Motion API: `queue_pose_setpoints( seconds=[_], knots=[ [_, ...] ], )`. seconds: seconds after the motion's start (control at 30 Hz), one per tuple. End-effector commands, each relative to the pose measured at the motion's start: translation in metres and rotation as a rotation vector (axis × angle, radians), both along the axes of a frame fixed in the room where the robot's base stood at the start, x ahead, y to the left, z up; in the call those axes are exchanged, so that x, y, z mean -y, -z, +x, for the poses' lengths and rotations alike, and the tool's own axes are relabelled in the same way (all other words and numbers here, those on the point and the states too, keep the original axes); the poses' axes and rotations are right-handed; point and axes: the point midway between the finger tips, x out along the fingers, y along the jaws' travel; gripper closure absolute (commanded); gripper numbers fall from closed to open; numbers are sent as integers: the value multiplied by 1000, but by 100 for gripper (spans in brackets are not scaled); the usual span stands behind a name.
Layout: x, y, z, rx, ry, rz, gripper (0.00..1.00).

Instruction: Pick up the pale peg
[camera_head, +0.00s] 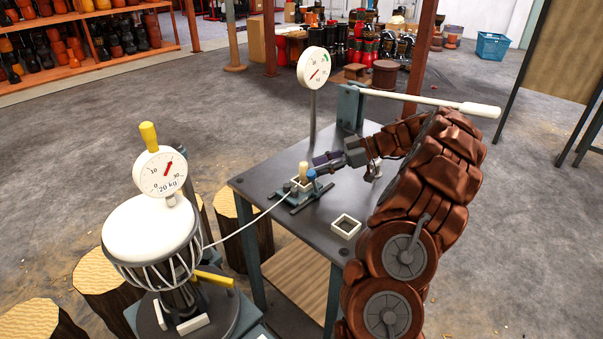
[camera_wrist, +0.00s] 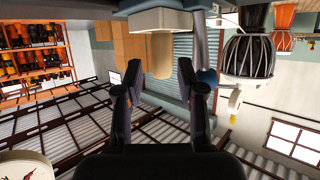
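The pale peg (camera_head: 303,170) stands upright in a small cream square holder (camera_head: 296,184) on the dark metal table. In the wrist view, which looks upside down, the peg (camera_wrist: 161,57) shows below the cream holder (camera_wrist: 160,21). My gripper (camera_head: 316,167) reaches in from the right, close to the peg. In the wrist view my gripper (camera_wrist: 160,73) is open. The peg lies between the lines of its two fingertips, with a visible gap on each side. The head view does not show the fingertips clearly.
A blue knob (camera_head: 311,175) sits right beside the peg. A white rope (camera_head: 246,226) runs from the holder to the goblet drum (camera_head: 150,232). An empty cream square frame (camera_head: 346,226) lies on the table (camera_head: 262,185). A dial gauge (camera_head: 313,67) stands behind.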

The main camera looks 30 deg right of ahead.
Motion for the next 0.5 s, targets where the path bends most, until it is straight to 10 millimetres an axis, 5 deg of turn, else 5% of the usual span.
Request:
queue_pose_setpoints(
  seconds=[0.5],
  knots=[
    [-41,20,23,-3,-4,4,61]
  ],
)
